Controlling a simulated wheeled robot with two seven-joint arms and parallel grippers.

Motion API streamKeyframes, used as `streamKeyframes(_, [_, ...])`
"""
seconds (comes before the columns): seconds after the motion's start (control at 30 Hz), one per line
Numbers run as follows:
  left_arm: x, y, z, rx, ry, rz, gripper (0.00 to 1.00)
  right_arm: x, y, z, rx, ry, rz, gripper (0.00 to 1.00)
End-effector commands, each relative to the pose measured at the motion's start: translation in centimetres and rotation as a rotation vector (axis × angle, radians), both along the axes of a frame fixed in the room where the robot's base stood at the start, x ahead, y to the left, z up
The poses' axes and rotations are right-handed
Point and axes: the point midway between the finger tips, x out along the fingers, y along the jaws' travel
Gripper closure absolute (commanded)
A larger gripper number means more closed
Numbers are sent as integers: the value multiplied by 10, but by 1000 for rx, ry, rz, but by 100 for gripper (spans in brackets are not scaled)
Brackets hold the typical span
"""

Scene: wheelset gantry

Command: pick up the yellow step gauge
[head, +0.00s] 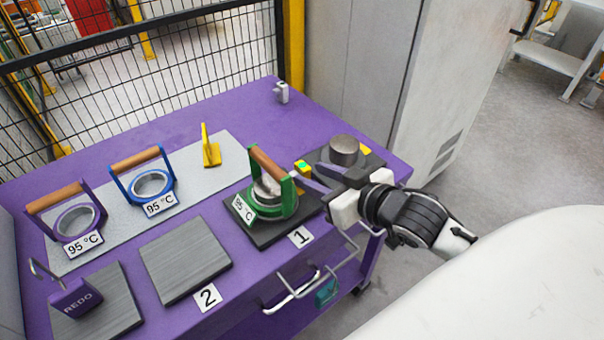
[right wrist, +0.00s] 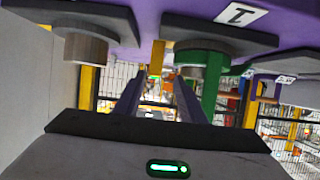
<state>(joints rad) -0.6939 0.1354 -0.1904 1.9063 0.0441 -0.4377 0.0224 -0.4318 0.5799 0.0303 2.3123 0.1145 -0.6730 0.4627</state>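The yellow step gauge (head: 211,148) stands upright on the light grey plate (head: 218,183) near the back of the purple table. My right gripper (head: 305,172) is over the table's right part, to the right of the step gauge and well apart from it. Its two fingers are spread with nothing held between them; the gap also shows in the right wrist view (right wrist: 158,98). The lower finger's tip is close to the green ring gauge (head: 287,197) in the head view; I cannot tell whether they touch. My left gripper is not in view.
Blue (head: 163,185) and purple (head: 75,220) ring gauges with wooden handles sit on the grey plate. A metal cylinder (head: 344,150) stands on a dark pad behind my gripper. A REDO block (head: 75,299) is front left. A mesh fence (head: 150,80) closes the back.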

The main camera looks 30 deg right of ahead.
Motion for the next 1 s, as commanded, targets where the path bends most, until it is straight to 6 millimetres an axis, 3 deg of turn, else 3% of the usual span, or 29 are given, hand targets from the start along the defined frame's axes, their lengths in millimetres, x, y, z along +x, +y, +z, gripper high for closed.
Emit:
streamKeyframes(0.23, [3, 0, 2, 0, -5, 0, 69, 32, 3, -11, 0, -2, -1, 63])
streamKeyframes(0.53, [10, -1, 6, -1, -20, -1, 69, 37, 4, -14, -1, -1, 0, 63])
streamKeyframes(0.57, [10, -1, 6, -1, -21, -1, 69, 37, 4, -14, -1, -1, 0, 65])
streamKeyframes(0.73, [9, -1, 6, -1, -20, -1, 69, 36, 4, -14, -1, 0, 0, 93])
streamKeyframes(1.0, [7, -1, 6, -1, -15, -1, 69, 37, 4, -9, 0, -4, 1, 93])
